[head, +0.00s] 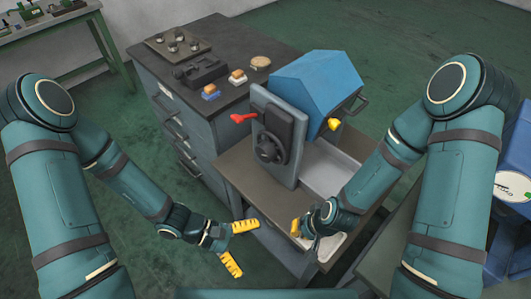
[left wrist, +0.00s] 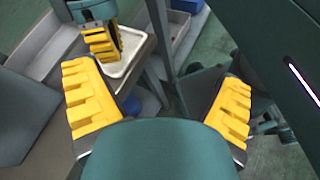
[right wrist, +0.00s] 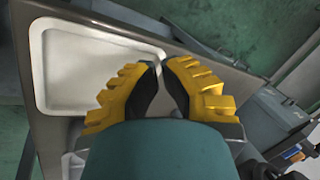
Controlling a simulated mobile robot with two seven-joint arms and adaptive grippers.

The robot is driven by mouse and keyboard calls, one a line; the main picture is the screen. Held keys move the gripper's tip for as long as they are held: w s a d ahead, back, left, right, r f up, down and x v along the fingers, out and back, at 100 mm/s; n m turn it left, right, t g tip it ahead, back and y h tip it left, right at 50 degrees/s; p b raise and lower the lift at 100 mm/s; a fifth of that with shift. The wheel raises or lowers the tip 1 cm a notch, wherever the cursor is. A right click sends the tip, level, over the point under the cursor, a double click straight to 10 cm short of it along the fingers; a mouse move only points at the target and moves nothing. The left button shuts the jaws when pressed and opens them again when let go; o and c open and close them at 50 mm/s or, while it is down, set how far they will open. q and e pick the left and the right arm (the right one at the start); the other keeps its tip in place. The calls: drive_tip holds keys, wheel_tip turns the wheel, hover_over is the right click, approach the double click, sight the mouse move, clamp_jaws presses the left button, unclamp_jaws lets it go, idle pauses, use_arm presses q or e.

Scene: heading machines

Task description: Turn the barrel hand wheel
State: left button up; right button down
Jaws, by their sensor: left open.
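The barrel hand wheel (head: 268,148) is a dark round wheel on the upright grey panel beside the blue faceted barrel (head: 315,85). A red-knobbed lever (head: 242,118) sticks out at the panel's left. My left gripper (head: 238,247) is open and empty, low in front of the cabinet, well below the wheel and apart from it. My right gripper (head: 297,228) is near a small white tray, also below the wheel. In the right wrist view its yellow fingertips (right wrist: 162,66) come together with nothing seen between them. Neither gripper touches the wheel.
The small white tray (right wrist: 95,75) sits in the brown bench top (head: 235,165). A larger pale trough (head: 335,165) lies under the barrel. A grey drawer cabinet (head: 210,135) with small parts on top stands to the left. A blue machine with a dial (head: 513,185) stands far right.

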use_arm(q)
drive_tip(key=w+r+n+t+h, duration=0.3)
drive_tip(key=w+r+n+t, duration=0.15)
drive_tip(key=w+t, duration=0.2)
use_arm(e)
drive_tip(key=shift+f, duration=0.35)
use_arm(q)
drive_tip(key=n+t+y, duration=0.3)
drive_tip(key=n+t, duration=0.3)
drive_tip(key=t, duration=0.3)
approach(261, 156)
use_arm(e)
drive_tip(key=shift+s+f+b, duration=0.15)
drive_tip(key=shift+f+b, duration=0.05)
drive_tip(key=shift+b, duration=0.2)
use_arm(q)
drive_tip(key=shift+g, duration=0.25)
drive_tip(key=x, duration=1.1)
drive_tip(key=shift+w+d+r+b, duration=0.2)
drive_tip(key=shift+d+r+b, duration=0.05)
drive_tip(key=shift+r+b, duration=0.1)
use_arm(e)
drive_tip(key=shift+s+f, duration=0.1)
drive_tip(key=shift+f, duration=0.25)
use_arm(q)
drive_tip(key=c, duration=1.2)
